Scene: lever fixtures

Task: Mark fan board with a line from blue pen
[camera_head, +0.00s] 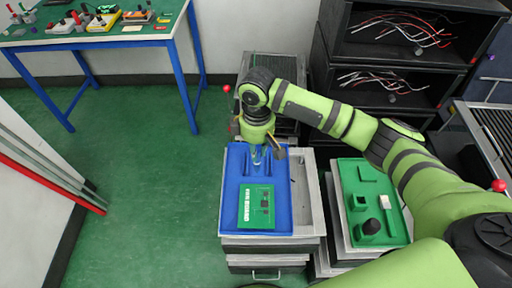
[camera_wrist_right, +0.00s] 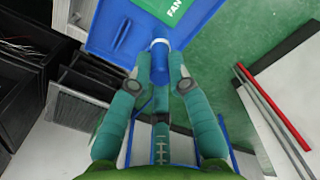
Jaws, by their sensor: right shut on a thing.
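The green fan board (camera_head: 256,206) with white lettering lies flat in the blue tray (camera_head: 229,220). In the right wrist view, part of the fan board (camera_wrist_right: 173,10) shows at the top edge. My right gripper (camera_head: 266,158) is over the back part of the tray, behind the board. In the right wrist view, my right gripper (camera_wrist_right: 160,72) is shut on the blue pen (camera_wrist_right: 159,62), which has a pale end toward the board. Whether that end touches anything I cannot tell. The pen is mostly hidden in the head view. My left gripper is out of view.
A green tray (camera_head: 347,218) with a black knob and a white block stands to the right. Black shelves (camera_head: 338,72) with red and white wires stand at the back right. A blue-legged table (camera_head: 150,42) with parts is at the back left. Open green floor lies left of the tray.

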